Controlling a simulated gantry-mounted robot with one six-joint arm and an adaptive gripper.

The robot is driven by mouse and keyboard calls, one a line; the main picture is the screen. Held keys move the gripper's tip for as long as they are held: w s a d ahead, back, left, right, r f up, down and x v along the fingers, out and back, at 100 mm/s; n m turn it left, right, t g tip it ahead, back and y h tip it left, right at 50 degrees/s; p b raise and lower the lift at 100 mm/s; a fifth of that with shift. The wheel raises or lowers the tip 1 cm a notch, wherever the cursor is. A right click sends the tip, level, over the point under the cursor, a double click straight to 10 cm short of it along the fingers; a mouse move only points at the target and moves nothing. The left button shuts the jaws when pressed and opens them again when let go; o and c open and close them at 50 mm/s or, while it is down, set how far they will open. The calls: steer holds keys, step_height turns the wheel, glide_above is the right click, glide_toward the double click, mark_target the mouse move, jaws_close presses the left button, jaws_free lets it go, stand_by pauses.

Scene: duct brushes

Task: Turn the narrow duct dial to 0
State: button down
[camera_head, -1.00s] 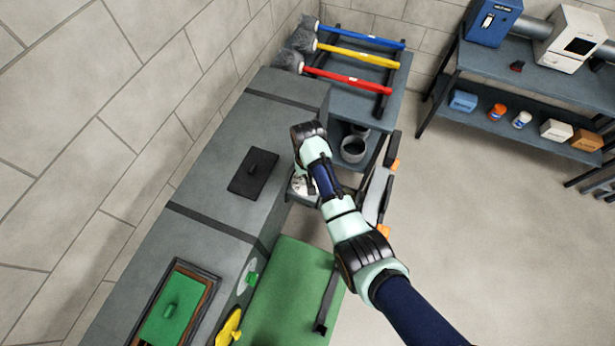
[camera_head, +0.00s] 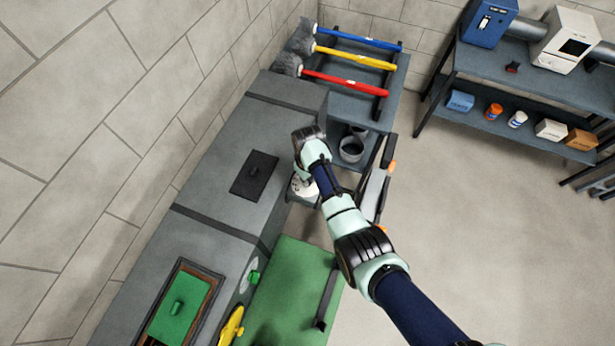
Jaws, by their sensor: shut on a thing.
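A white dial (camera_head: 302,190) with dark marks sits on the right side of the far grey duct section (camera_head: 287,118), which I take to be the narrow duct. My arm reaches over it from the lower right. My gripper (camera_head: 307,179) is at the dial, below my wrist, and is shut on it. My wrist and forearm hide most of the fingers and part of the dial face. I cannot read the dial's setting or pointer from here.
A black handled plate (camera_head: 254,175) lies on the duct. Nearer are a green lid (camera_head: 178,308), a green knob (camera_head: 253,277) and a yellow handle (camera_head: 232,326) above a green surface (camera_head: 290,290). Brushes (camera_head: 345,83) lie on a rack behind. Open floor is at right.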

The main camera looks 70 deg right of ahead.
steer(key=n, duration=0.2)
steer(key=n+p, duration=0.1)
steer(key=n, duration=0.1)
steer(key=shift+d+r+n, duration=0.1)
steer(key=shift+d+n, duration=0.1)
steer(key=shift+n, duration=0.1)
steer(key=n, duration=0.4)
steer(key=shift+d+p, duration=0.15)
steer(key=shift+p, duration=0.25)
steer(key=n, duration=0.5)
steer(key=shift+d, duration=0.15)
steer(key=shift+w+d+n, duration=0.1)
steer(key=shift+w+n, duration=0.05)
steer(key=shift+n, duration=1.95)
steer(key=c, duration=1.2)
jaws_free()
